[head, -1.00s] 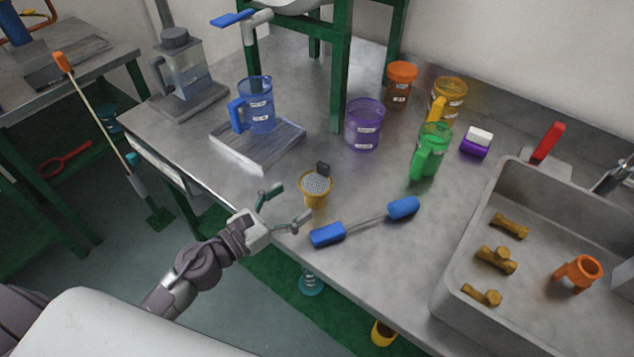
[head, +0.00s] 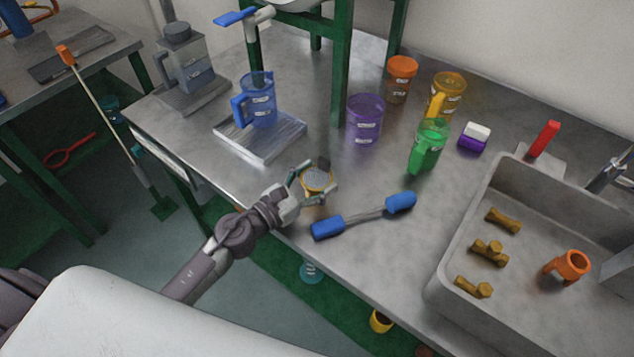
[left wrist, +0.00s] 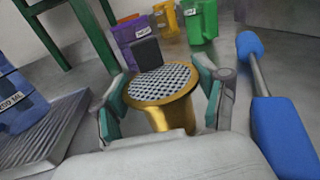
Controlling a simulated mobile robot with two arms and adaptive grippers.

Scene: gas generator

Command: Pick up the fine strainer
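The fine strainer (head: 316,179) is a small yellow-gold cup with a grey mesh top and a dark grey tab at its far side. It stands upright on the metal table near the front edge. In the left wrist view the strainer (left wrist: 163,84) sits between the two green-padded fingers. My left gripper (head: 313,183) has a finger on each side of it. The fingers look spread around it, and I see gaps beside the lower body; contact at the rim is unclear. My right gripper is not in view.
A blue double-ended tool (head: 365,216) lies just right of the strainer. A blue pitcher (head: 258,102) stands on a metal plate (head: 262,143) behind left. Purple (head: 364,120) and green (head: 428,146) pitchers stand behind. A sink (head: 440,265) with brass fittings is at right.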

